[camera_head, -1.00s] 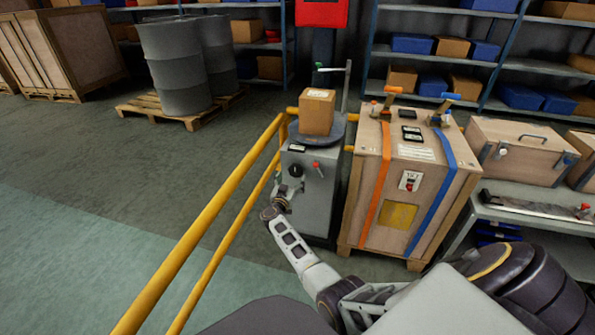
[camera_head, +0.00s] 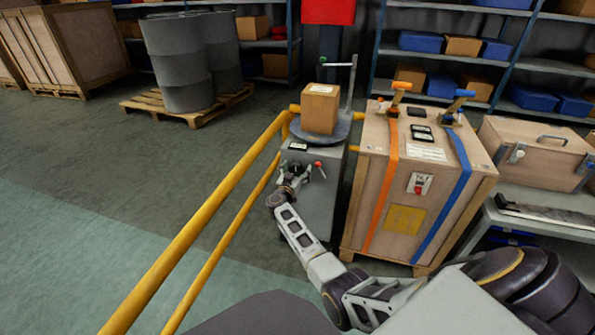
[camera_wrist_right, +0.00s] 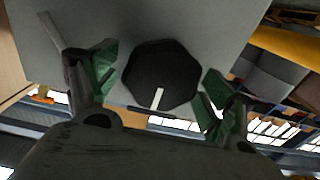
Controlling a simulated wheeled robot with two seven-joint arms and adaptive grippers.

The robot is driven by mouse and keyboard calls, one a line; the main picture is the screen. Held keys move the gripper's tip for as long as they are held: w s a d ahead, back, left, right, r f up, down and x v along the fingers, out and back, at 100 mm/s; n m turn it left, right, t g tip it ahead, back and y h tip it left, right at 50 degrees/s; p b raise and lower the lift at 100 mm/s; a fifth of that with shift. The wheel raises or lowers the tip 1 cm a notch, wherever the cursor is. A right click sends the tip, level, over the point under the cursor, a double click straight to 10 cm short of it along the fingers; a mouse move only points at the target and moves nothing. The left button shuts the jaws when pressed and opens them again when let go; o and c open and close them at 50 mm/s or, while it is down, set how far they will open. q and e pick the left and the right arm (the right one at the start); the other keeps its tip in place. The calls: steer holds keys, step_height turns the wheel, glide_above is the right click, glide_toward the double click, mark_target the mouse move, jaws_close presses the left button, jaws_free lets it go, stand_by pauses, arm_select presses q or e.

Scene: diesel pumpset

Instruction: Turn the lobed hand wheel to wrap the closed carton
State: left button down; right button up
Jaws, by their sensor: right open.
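The closed carton (camera_head: 320,110) sits on a round grey turntable (camera_head: 345,129) on top of a grey machine cabinet (camera_head: 321,201). The hand wheel is a black lobed knob (camera_wrist_right: 160,73) with a white mark on the cabinet's front face. In the head view my right gripper covers most of it. My right gripper (camera_head: 301,174) is open at the cabinet front. In the right wrist view, its green-padded fingers (camera_wrist_right: 158,83) stand on either side of the wheel, apart from it. My left gripper is out of view.
A red-tipped lever (camera_head: 318,165) is close beside my right gripper. A yellow rail (camera_head: 215,203) runs along the left. A large strapped wooden crate (camera_head: 408,190) stands close on the right. A thin post (camera_head: 350,88) with a green-ended arm rises behind the carton.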

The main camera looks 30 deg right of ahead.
steer(key=c, duration=1)
steer(key=shift+m, duration=0.4)
